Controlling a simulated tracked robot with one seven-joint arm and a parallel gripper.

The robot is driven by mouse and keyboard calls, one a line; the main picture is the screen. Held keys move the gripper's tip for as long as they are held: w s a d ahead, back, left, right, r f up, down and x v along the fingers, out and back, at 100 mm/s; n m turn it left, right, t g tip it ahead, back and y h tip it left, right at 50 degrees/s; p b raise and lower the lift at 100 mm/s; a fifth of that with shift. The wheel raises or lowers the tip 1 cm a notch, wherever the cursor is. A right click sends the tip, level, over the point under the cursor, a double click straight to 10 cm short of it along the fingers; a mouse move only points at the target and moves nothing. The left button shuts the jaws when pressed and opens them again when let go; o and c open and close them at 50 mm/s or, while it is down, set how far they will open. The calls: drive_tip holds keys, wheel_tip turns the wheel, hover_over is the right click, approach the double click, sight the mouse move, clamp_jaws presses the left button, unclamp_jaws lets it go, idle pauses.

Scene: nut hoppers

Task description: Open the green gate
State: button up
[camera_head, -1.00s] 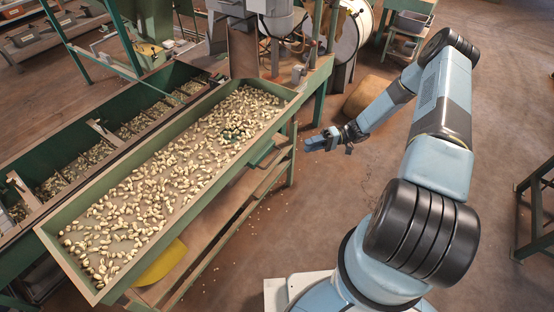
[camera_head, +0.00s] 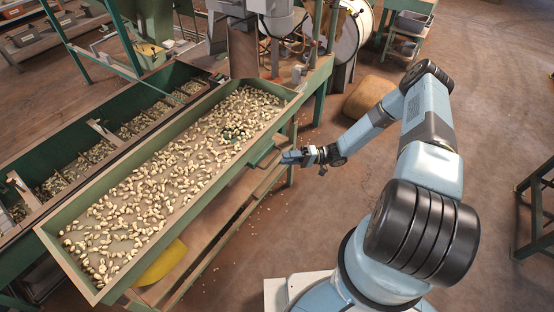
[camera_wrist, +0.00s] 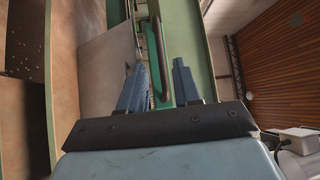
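The green gate (camera_wrist: 180,30) shows in the wrist view as a green panel with a dark bar-like handle (camera_wrist: 159,50) in front of it. In the head view, a green part (camera_head: 262,150) shows at the right side of the long nut tray, near my fingertips. My gripper (camera_wrist: 159,75) is open, with its two blue fingers apart and the handle's end between or just beyond them. I cannot tell whether they touch it. In the head view my gripper (camera_head: 286,157) is beside the tray, pointing left.
The long green-edged tray (camera_head: 75,268) is covered with nuts. A lower wooden shelf (camera_head: 215,235) runs under it, with a yellow object (camera_head: 160,264) near its front. A brown sack-like object (camera_head: 370,95) lies on the floor behind my arm. The floor to the right is mostly clear.

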sight(274, 158)
drive_tip(key=shift+s+a+r, duration=0.15)
drive_tip(key=shift+a, duration=0.85)
drive_tip(key=shift+s+a+r, duration=0.1)
drive_tip(key=shift+a, duration=0.9)
drive_tip(key=shift+s+a+r, duration=0.15)
drive_tip(key=shift+a, duration=0.85)
drive_tip(key=shift+c, duration=0.3)
clamp_jaws()
